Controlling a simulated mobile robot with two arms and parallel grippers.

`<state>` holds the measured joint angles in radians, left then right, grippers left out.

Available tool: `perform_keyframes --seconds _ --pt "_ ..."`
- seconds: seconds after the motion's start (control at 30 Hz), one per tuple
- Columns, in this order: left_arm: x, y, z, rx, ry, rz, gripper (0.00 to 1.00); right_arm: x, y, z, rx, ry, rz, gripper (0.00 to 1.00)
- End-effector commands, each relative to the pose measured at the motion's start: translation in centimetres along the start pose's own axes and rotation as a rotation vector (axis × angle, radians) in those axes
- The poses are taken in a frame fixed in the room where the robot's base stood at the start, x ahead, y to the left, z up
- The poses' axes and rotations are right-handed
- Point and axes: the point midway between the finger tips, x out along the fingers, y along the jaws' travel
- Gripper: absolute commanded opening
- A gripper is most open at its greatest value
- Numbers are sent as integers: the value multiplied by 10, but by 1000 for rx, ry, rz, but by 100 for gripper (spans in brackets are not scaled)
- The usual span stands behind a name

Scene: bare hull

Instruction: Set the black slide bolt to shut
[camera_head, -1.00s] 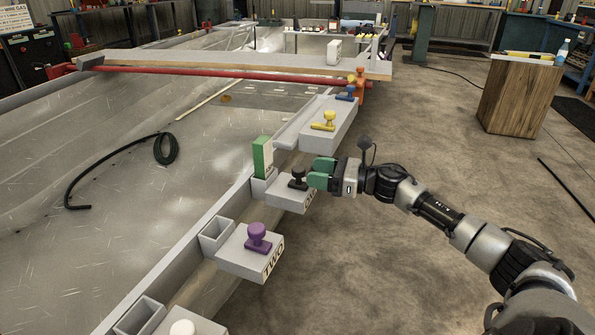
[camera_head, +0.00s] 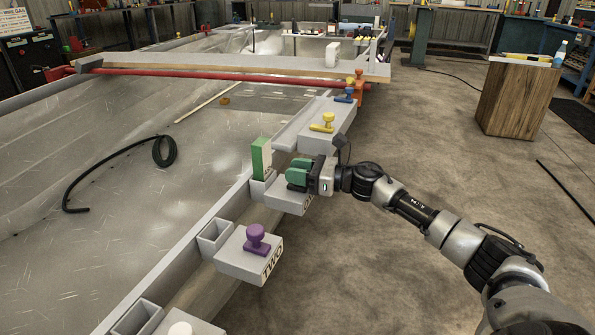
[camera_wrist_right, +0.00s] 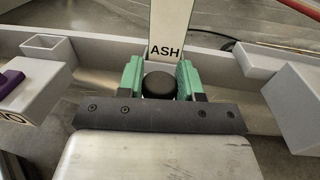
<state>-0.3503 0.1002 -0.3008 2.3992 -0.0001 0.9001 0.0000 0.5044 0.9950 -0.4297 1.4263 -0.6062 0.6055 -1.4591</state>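The black slide bolt shows in the head view as a grey block (camera_head: 281,196) at the rail, with its lettered front face partly covered by my right gripper. Its black knob (camera_wrist_right: 159,86) shows in the right wrist view, between the two green fingers; in the head view the gripper hides it. My right gripper (camera_head: 298,173) is over the block, its fingers on either side of the knob and apart. Any gap between fingers and knob is too small to judge. A green and white upright plate reading ASH (camera_wrist_right: 172,35) stands just beyond the knob. My left gripper is out of view.
A block with a purple knob (camera_head: 257,240), marked TWO, sits nearer, beside an open square socket (camera_head: 216,236). A block with a yellow knob (camera_head: 323,123) sits farther along the rail. A black hose (camera_head: 110,158) lies on the metal sheet.

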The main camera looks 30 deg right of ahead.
Motion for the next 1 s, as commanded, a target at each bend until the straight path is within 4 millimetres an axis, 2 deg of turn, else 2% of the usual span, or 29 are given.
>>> perform_keyframes --seconds 0.03,0.1,0.27,0.5,0.8,0.83,0.97,1.0 --pt "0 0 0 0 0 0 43 0 0 0 0 0 0 8" --pt "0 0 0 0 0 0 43 0 0 0 0 0 0 0" --pt "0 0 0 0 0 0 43 6 -1 0 1 -3 -1 0" --pt "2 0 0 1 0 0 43 41 -5 1 1 -3 -1 0" --pt "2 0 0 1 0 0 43 44 -5 1 -1 -2 -3 0" --pt "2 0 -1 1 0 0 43 44 -5 1 -1 -2 -3 36" --pt "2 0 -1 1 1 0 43 44 -5 1 -1 -2 -2 56" --pt "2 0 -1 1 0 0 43 44 -5 1 -1 -1 -2 57"
